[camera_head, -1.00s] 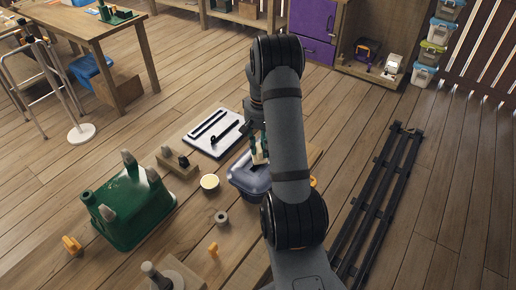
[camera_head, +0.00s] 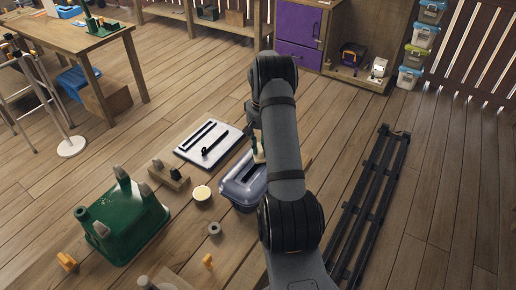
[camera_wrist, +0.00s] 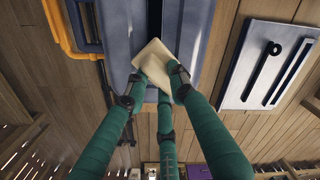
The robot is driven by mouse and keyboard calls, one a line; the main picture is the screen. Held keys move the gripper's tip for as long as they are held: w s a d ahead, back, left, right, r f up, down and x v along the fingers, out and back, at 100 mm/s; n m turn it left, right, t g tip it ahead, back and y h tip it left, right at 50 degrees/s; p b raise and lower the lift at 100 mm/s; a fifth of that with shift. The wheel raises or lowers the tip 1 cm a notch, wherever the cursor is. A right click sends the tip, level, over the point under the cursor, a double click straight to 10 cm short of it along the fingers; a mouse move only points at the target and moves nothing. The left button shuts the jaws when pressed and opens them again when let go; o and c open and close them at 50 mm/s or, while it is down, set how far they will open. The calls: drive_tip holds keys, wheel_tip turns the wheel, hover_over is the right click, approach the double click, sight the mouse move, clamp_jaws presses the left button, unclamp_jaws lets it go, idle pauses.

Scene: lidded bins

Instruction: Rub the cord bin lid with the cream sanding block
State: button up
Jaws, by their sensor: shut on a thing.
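The cream sanding block (camera_wrist: 153,62) is gripped between the green fingers of my gripper (camera_wrist: 158,82) in the wrist view. It sits over a blue-grey lidded bin (camera_wrist: 120,40), which I take for the cord bin, near a dark slot in its top. I cannot tell whether the block touches the lid. In the head view the bin (camera_head: 240,190) stands on the floor left of my arm, and the block (camera_head: 258,150) shows as a small pale patch at its far right side. My arm hides part of the bin.
A white panel with dark bars (camera_head: 190,155) lies behind and left of the bin. A round cream-topped pot (camera_head: 201,193), a grey ring (camera_head: 214,229) and an upturned green crate (camera_head: 130,240) lie to the left. A black slatted rack (camera_head: 375,200) lies on the right.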

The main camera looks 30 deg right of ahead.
sight(245, 175)
drive_tip(key=shift+f, duration=0.1)
drive_tip(key=shift+s+a+b, duration=0.3)
drive_tip(key=shift+a+b, duration=0.35)
drive_tip(key=shift+b, duration=0.15)
drive_tip(key=shift+s+a+b, duration=0.25)
drive_tip(key=shift+a, duration=0.25)
drive_tip(key=shift+s+a+b, duration=0.2)
drive_tip(key=shift+a+b, duration=0.05)
drive_tip(key=shift+a, duration=0.2)
drive_tip(key=shift+s+a+b, duration=0.4)
drive_tip(key=shift+a+b, duration=0.3)
drive_tip(key=shift+a, duration=0.05)
drive_tip(key=shift+s+a+b, duration=0.45)
drive_tip(key=shift+a+b, duration=0.05)
drive_tip(key=shift+a, duration=0.4)
drive_tip(key=shift+s+a+b, duration=0.4)
drive_tip(key=shift+a+b, duration=0.1)
drive_tip(key=shift+a, duration=0.35)
drive_tip(key=shift+s+a, duration=0.3)
drive_tip(key=shift+a, duration=0.4)
drive_tip(key=shift+r, duration=0.2)
wheel_tip(245, 175, up, 6)
drive_tip(key=p, duration=0.4)
